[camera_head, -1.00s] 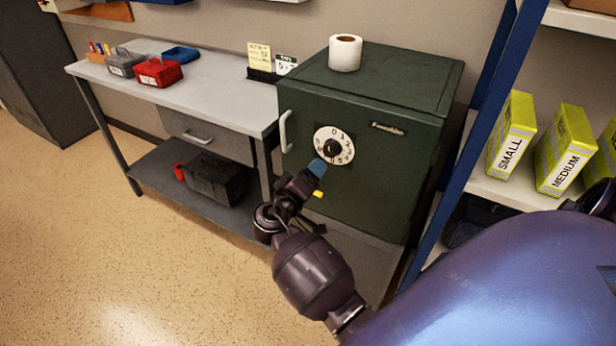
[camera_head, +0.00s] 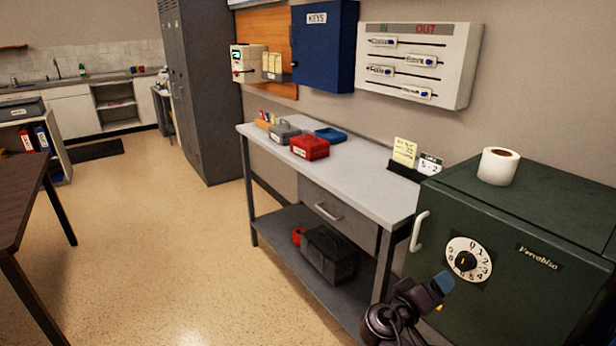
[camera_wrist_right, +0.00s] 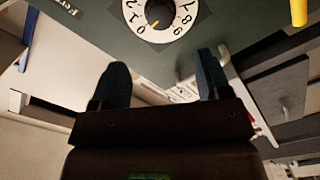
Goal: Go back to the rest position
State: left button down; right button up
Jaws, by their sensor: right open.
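My right gripper (camera_head: 441,285) is at the lower right of the head view, in front of the green safe (camera_head: 510,285). In the right wrist view its two fingers (camera_wrist_right: 160,82) stand apart with nothing between them. The safe's white dial (camera_head: 468,260) is close by, apart from the fingers, and it also shows at the top of the wrist view (camera_wrist_right: 158,15). The safe door is shut, with a pale handle (camera_head: 419,231) on its left. My left gripper is not in view.
A grey workbench (camera_head: 375,190) stands left of the safe, holding a red box (camera_head: 310,148) and a blue tray (camera_head: 330,134). A black box (camera_head: 328,255) is on its lower shelf. A paper roll (camera_head: 498,166) stands on the safe. A brown table (camera_head: 20,205) is at left; the floor between is clear.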

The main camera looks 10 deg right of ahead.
jog(key=w+a+f+n+t+y, duration=0.2)
jog(key=w+a+n+t+y, duration=0.25)
jog(key=y, duration=0.25)
jog(key=s+a+f+t+y, duration=0.3)
jog(key=s+a+f+y, duration=0.1)
jog(key=s+a+y, duration=0.15)
jog(key=s+f+m+g+y, duration=0.1)
jog(key=s+f, duration=0.4)
jog(key=s, duration=0.6)
jog(key=s+f+g+y, duration=0.2)
jog(key=s+f, duration=0.4)
jog(key=s, duration=0.5)
jog(key=shift+d+f+m+y, duration=0.15)
jog(key=shift+d+m+y, duration=0.2)
jog(key=shift+d+y, duration=0.1)
jog(key=shift+s, duration=0.1)
